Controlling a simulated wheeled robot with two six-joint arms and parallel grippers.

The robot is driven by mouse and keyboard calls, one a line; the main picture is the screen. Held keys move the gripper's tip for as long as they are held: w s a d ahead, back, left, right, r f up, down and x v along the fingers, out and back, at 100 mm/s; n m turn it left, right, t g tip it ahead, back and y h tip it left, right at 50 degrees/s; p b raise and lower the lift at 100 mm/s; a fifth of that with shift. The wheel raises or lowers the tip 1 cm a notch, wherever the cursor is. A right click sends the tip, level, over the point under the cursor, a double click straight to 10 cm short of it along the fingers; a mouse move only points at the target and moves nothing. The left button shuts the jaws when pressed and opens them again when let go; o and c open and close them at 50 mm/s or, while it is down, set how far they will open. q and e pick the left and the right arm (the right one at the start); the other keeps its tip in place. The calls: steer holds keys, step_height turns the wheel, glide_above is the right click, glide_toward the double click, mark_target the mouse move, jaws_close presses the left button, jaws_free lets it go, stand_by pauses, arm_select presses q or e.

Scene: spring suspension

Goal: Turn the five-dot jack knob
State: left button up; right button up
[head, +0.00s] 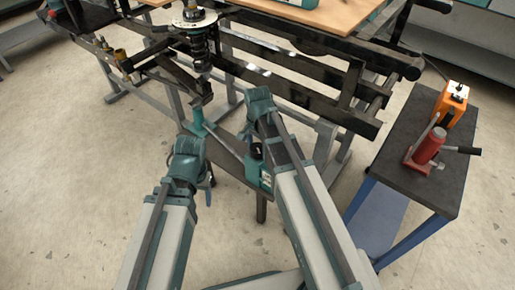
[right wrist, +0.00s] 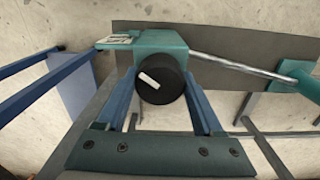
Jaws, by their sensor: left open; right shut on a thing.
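The teal jack block (right wrist: 160,42) carries a round black knob (right wrist: 158,86) with a white bar mark, tilted in the picture. The knob also shows in the head view (head: 256,151), beside my right arm. My right gripper (right wrist: 160,82) is shut on the knob, one blue finger on each side. A silver rod (right wrist: 232,66) runs from the block to a teal part (right wrist: 300,80). A pale label (right wrist: 115,41) is on the block; its dots are too small to read. My left gripper (head: 209,188) is open, left of the jack, mostly hidden by its wrist.
A black frame (head: 310,100) with a coil spring (head: 198,45) stands behind the jack. A dark-topped cart (head: 405,180) at the right carries a red bottle jack (head: 428,147) and an orange device (head: 452,103). The floor at the left is clear.

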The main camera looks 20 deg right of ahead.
steer(key=n, duration=0.6)
steer(key=shift+n, duration=0.3)
steer(key=n, duration=1.2)
steer(key=shift+n, duration=0.4)
steer(key=n, duration=0.5)
steer(key=shift+n, duration=0.3)
steer(key=shift+n, duration=0.3)
steer(key=o, duration=1.4)
